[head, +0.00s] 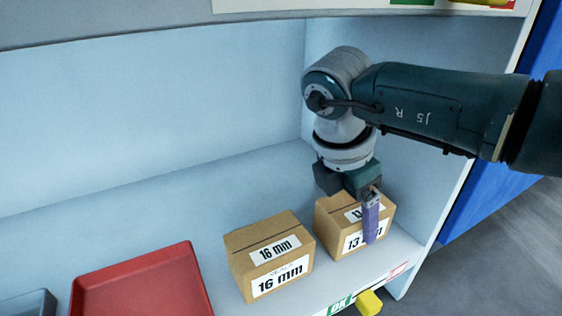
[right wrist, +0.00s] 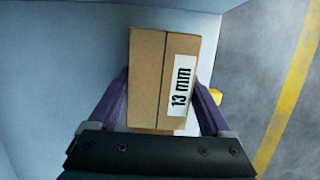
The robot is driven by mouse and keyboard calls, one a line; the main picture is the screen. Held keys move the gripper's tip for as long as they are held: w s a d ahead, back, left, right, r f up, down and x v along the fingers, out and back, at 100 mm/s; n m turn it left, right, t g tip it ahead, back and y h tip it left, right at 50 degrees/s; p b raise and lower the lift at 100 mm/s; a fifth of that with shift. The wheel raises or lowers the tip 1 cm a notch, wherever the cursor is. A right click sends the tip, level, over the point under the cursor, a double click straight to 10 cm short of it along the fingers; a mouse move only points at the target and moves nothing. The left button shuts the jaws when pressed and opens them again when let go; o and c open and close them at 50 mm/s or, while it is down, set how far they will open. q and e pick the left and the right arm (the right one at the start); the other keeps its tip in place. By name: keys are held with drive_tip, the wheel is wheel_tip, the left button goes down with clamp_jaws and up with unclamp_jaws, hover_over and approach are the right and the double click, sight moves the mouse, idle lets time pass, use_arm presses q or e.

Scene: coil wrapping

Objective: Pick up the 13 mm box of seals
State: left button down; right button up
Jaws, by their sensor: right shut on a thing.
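The 13 mm box of seals (head: 334,217) is a brown cardboard carton with white labels, on the shelf at the right. It also shows in the right wrist view (right wrist: 148,75), with its "13 mm" label facing the camera. My right gripper (head: 371,222) reaches down over it from above, its purple fingers on two opposite sides, shut on the box. In the right wrist view the fingers (right wrist: 163,100) flank the box. In the head view the near finger covers part of the front label. The box looks upright. I cannot tell whether it touches the shelf. My left gripper is not in view.
A 16 mm box (head: 240,256) stands just left of the 13 mm box. A red tray (head: 142,268) lies further left, with part of a grey container (head: 30,303) beyond it. The shelf's right side wall (head: 440,215) is close by. A yellow part (head: 369,303) sticks out at the front edge.

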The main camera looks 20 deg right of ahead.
clamp_jaws()
drive_tip(key=shift+r, duration=0.2)
idle(0.5)
